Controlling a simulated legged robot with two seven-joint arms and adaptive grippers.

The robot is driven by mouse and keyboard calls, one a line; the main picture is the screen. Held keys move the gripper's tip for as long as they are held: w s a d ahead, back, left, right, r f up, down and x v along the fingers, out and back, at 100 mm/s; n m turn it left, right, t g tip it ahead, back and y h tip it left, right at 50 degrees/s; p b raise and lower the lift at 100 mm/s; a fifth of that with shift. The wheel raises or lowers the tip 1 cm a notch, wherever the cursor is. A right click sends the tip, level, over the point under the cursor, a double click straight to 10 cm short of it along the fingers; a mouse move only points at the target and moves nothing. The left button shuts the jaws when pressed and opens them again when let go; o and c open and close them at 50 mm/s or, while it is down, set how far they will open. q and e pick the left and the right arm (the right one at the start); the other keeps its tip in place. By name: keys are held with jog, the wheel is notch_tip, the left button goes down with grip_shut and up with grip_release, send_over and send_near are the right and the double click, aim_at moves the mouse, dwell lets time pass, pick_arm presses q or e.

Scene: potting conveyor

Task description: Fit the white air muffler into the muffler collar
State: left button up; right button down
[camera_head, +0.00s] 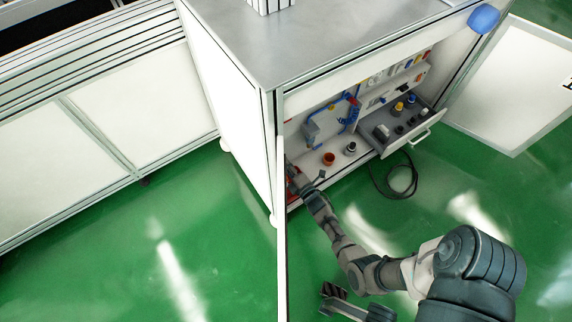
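I cannot pick out the white air muffler or the muffler collar for certain at this size. Small fittings stand on the floor of the open cabinet: an orange-brown cup (328,159) and a dark and white cylinder (350,148). Blue tubing (352,114) runs along fittings on the back wall. One arm, my right, reaches from the lower right to the cabinet's left opening. Its gripper (305,180) is small, dark and partly hidden by the cabinet edge, so its hold is unclear. The other gripper (333,298), apparently my left, is low over the green floor, fingers apart, apparently empty.
An open drawer (429,133) holds several small dark and yellow-topped parts. A black cable (396,183) loops on the floor below it. A white door (512,88) stands open at right. A metal countertop (300,38) covers the cabinet. Green floor is free at left.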

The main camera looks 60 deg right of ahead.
dwell(0.3)
jog(key=shift+m, duration=1.2)
jog(key=shift+m, duration=1.2)
jog(key=shift+a+m+p, duration=0.1)
jog(key=shift+m+p, duration=0.4)
jog(key=shift+m, duration=1.9)
jog(key=c, duration=1.1)
grip_release()
jog(key=shift+o, duration=0.2)
